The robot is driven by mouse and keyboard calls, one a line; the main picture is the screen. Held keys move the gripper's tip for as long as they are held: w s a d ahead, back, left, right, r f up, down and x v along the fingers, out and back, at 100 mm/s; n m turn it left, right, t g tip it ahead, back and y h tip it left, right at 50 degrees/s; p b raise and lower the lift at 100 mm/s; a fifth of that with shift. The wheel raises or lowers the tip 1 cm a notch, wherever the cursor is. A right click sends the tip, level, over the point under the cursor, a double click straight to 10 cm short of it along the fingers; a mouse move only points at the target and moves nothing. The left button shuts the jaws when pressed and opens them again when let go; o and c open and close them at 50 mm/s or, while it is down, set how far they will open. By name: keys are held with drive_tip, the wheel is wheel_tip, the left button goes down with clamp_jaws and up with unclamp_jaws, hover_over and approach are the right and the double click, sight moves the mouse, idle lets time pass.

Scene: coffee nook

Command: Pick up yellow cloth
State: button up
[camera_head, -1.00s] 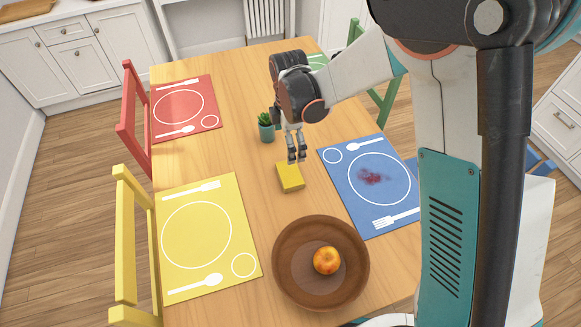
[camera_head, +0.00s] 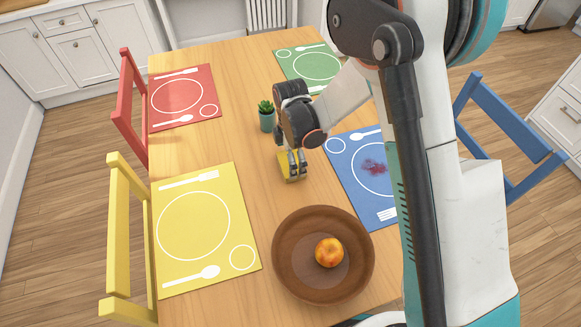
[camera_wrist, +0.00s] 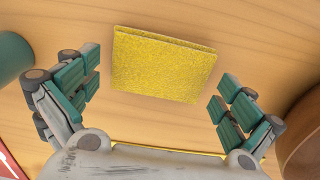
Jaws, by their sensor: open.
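The yellow cloth (camera_head: 285,164) is a small folded block lying on the wooden table, left of the blue placemat. In the head view my gripper (camera_head: 292,164) is right at it and hides part of it. In the wrist view the cloth (camera_wrist: 163,63) lies flat and folded, ahead of and between my spread fingers. My gripper (camera_wrist: 155,92) is open there, with one finger on each side and clear gaps to the cloth. Whether the fingertips touch the table cannot be told.
A small potted plant (camera_head: 266,115) stands just behind and left of the cloth. A brown bowl (camera_head: 290,270) with an orange fruit (camera_head: 329,252) is in front. The blue placemat (camera_head: 350,190) bears a dark red stain (camera_head: 374,167). Yellow (camera_head: 225,190), red (camera_head: 200,85) and green (camera_head: 300,65) placemats lie around.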

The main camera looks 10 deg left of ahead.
drive_tip(key=shift+f, duration=0.8)
drive_tip(key=shift+r, duration=0.1)
drive_tip(key=c, duration=0.7)
wheel_tip(320, 180, up, 20)
drive_tip(key=p, duration=0.5)
drive_tip(key=shift+p, duration=0.4)
